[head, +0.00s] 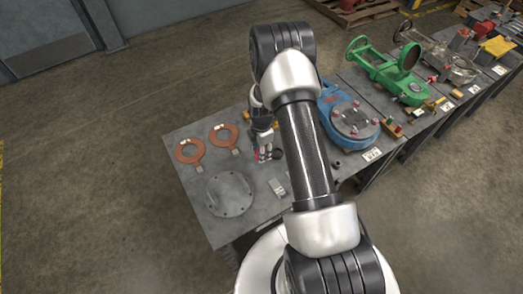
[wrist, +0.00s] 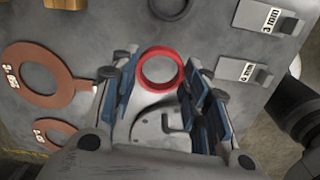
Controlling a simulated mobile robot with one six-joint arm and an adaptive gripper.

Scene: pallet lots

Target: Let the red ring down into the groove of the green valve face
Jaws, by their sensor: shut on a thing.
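The red ring (wrist: 161,52) sits between the two fingers of my gripper (wrist: 158,72) in the wrist view, and the gripper is shut on it. The ring faces the camera with grey surface visible through it. In the head view my gripper (head: 264,152) is over the near grey table, and only a small bit of red shows there. The green valve (head: 383,68) lies farther right on another table, with an upright dark round disc on it. It is well apart from my gripper. Its groove is too small to make out.
Two copper-coloured rings (head: 190,152) and a round steel plate (head: 229,194) lie on the near table. A dark ring (wrist: 170,6) and grey blocks marked in mm (wrist: 243,72) are close to the gripper. A blue valve (head: 340,112) stands between it and the green one.

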